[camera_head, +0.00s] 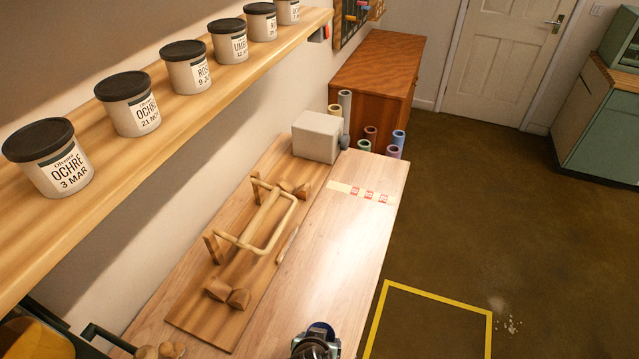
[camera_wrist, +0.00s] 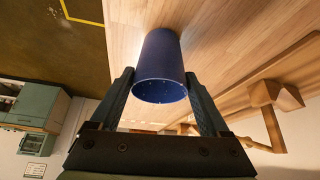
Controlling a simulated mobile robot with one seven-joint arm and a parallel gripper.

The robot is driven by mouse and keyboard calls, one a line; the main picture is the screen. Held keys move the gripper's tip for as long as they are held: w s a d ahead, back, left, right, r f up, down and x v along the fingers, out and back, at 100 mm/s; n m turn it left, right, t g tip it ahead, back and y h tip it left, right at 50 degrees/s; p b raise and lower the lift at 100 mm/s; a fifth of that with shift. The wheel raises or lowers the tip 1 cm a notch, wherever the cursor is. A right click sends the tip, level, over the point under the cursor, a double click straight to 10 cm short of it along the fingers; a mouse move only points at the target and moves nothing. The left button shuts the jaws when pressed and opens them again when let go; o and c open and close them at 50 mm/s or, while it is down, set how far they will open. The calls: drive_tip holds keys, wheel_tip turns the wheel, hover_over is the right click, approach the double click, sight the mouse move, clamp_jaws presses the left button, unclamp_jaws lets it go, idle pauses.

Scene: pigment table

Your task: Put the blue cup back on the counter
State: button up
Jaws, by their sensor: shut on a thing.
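The blue cup (camera_wrist: 160,62) sits between the two fingers of my gripper (camera_wrist: 158,76) in the wrist view. The fingers are shut on its sides. Its open rim faces the wrist camera, and its far end is against or close to the pale wooden counter (camera_wrist: 215,35); I cannot tell whether it touches. In the head view, the counter (camera_head: 335,250) runs away from me, and my gripper (camera_head: 316,343) is at the bottom edge over its near part. Only a bit of blue from the cup (camera_head: 321,327) shows there, the rest hidden by my gripper.
A wooden rack (camera_head: 245,230) on a board lies on the counter's left. A grey block (camera_head: 317,136) stands at the far end, near a strip of labelled tape (camera_head: 362,192). Ochre and other jars (camera_head: 48,160) line the shelf above. The counter's right side is clear.

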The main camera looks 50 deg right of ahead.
drive_tip(key=shift+f, duration=0.15)
drive_tip(key=o, duration=1.4)
drive_tip(key=shift+r, duration=0.3)
drive_tip(key=b+v, duration=0.1)
drive_tip(key=v, duration=1)
drive_tip(key=shift+s+a+r, duration=0.2)
drive_tip(key=shift+r, duration=0.1)
